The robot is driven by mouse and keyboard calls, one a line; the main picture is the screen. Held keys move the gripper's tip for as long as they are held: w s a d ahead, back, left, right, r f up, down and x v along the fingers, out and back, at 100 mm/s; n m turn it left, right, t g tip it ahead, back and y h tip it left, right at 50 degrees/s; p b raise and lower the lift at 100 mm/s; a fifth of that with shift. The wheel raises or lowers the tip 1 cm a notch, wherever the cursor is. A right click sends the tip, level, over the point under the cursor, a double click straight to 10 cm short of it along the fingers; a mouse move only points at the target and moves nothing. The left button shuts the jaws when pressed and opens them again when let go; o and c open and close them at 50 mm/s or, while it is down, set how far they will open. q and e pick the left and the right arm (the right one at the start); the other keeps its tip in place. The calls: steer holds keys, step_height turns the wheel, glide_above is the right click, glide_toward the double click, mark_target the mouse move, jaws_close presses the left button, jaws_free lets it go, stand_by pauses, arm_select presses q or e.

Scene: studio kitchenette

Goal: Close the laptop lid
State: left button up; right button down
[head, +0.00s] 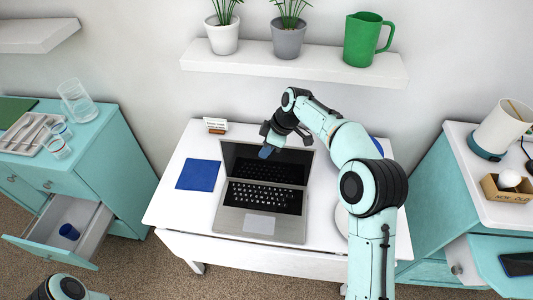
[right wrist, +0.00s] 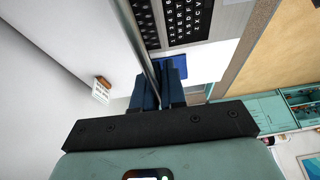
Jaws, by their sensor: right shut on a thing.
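The laptop (head: 260,224) stands open on the white table, with its keyboard toward me. Its dark-screened lid (head: 240,153) is raised at the back, and the keys show in front of it. My right gripper (head: 267,149) is at the lid's top edge, its arm reaching over from the right. In the right wrist view, the blue fingers (right wrist: 160,92) are closed around the thin lid edge (right wrist: 141,40), with the keyboard (right wrist: 185,20) beyond. The fingers hide a small part of the lid. My left gripper is out of view.
A blue cloth (head: 198,175) lies left of the laptop, and a small card (head: 215,125) stands behind it. A wall shelf (head: 290,62) with potted plants and a green jug (head: 364,40) is above. An open drawer (head: 65,232) juts out at left. My arm hides the table's right side.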

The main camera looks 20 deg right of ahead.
arm_select(q)
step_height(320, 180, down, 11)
steer(key=b, duration=1.1)
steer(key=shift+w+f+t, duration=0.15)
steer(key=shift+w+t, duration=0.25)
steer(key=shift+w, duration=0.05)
arm_select(e)
steer(key=s+a+f+t+h, duration=0.1)
steer(key=s+a+t, duration=0.1)
steer(key=s+a, duration=0.2)
steer(key=shift+s+f+n+t+h, duration=0.3)
steer(key=shift+s+f+n+h, duration=0.1)
steer(key=shift+s, duration=0.95)
steer(key=shift+a, duration=0.15)
steer(key=c, duration=1.3)
jaws_free()
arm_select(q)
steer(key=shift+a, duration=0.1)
arm_select(e)
steer(key=shift+r, duration=0.1)
arm_select(q)
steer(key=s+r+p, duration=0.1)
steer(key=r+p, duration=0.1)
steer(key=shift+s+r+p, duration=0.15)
steer(key=shift+p, duration=0.25)
arm_select(e)
steer(key=v, duration=1.3)
steer(key=shift+s+r, duration=0.15)
steer(key=shift+s, duration=0.05)
